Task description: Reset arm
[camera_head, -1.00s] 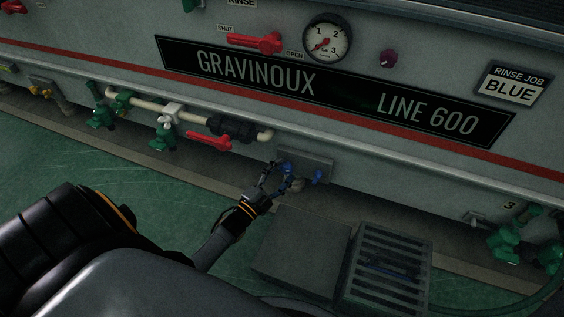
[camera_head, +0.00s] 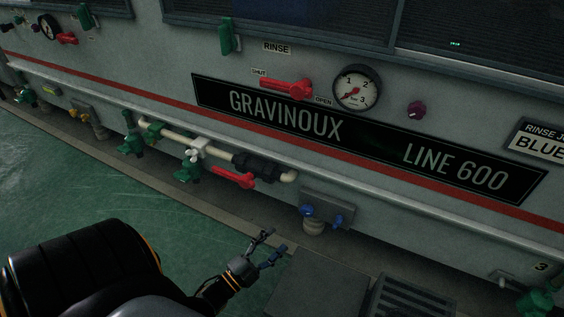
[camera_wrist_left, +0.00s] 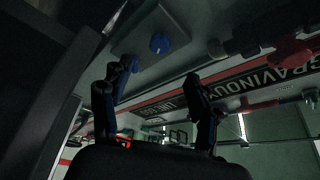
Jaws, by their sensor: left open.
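My left gripper (camera_head: 266,249) is open and empty in the head view, above the floor and in front of the machine. It is apart from the blue-handled fitting (camera_head: 308,211) on the machine's lower side, which is up and to the right of it. In the left wrist view my left gripper's two fingers (camera_wrist_left: 155,100) stand wide apart with nothing between them. The blue knob (camera_wrist_left: 159,43) shows beyond them near the top of that view. My right gripper is not in view.
The machine's grey wall carries a white pipe (camera_head: 170,132) with green valves (camera_head: 187,170) and a red lever (camera_head: 233,178). Above are another red lever (camera_head: 288,88) and a gauge (camera_head: 357,88). A floor grate (camera_head: 405,300) lies at lower right. Green floor (camera_head: 60,180) is clear at left.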

